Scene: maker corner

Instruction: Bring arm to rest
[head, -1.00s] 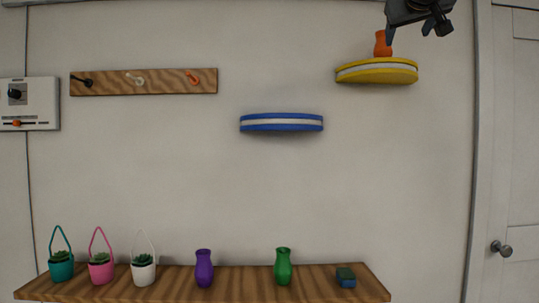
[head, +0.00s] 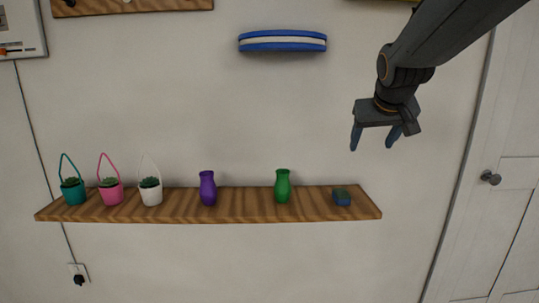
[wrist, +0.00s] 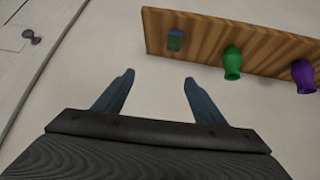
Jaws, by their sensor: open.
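My gripper (head: 375,142) is open and empty in the head view. It hangs in front of the wall, above and to the right of the wooden shelf's right end. In the wrist view its two fingers (wrist: 158,90) are spread with only bare wall between them. My arm comes down from the upper right corner of the head view.
The wooden shelf (head: 245,203) holds three hanging planters (head: 112,194), a purple vase (head: 208,190), a green vase (head: 283,187) and a small blue-green block (head: 342,197). A door (head: 500,215) is at right.

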